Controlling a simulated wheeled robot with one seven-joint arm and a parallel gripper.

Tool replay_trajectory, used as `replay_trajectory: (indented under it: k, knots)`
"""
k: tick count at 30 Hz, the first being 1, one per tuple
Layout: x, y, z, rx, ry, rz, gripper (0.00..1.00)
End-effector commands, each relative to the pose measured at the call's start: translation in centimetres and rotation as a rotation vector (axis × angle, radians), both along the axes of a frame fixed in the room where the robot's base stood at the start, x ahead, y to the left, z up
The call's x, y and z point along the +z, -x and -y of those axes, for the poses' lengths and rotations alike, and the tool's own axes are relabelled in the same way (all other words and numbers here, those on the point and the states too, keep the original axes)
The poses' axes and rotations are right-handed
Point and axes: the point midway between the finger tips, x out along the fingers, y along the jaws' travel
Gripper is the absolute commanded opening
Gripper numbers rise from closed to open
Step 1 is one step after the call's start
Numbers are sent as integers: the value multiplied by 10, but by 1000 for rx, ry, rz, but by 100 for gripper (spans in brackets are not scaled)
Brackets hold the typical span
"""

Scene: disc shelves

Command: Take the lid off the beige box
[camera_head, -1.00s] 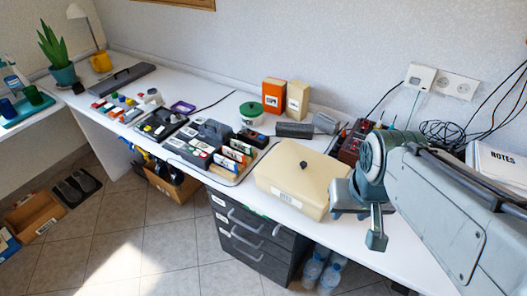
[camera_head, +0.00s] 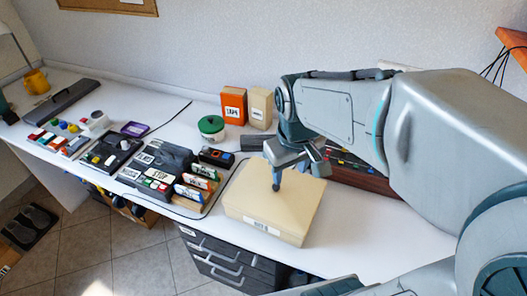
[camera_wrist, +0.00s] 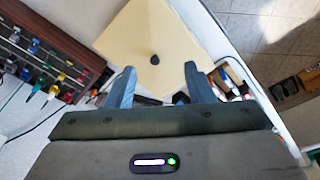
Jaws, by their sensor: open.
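The beige box (camera_head: 262,222) stands on the white desk with its lid (camera_head: 250,196) on and a white label on its front side. My gripper (camera_head: 278,182) is over the lid in the head view, pointing down. In the wrist view, my gripper (camera_wrist: 158,80) is open, its two fingers apart with nothing between them. The dark round knob (camera_wrist: 155,60) of the lid shows just beyond the fingertips, roughly between them. In the head view the knob is hidden behind my gripper.
A dark tray with labelled discs and blocks (camera_head: 180,180) is close left of the box. Behind are a green-lidded pot (camera_head: 211,128), an orange box (camera_head: 233,104) and a beige carton (camera_head: 260,107). A brown panel with coloured knobs (camera_head: 365,178) is to the right.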

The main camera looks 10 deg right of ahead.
Motion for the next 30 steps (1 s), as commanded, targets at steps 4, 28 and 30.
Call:
replay_trajectory:
  k: [4,28,30]
  knots:
    - [-7,-44,-4,201,45,-92,48]
    - [-99,-121,-7,631,112,-281,48]
    - [-112,-120,-5,631,112,-280,48]
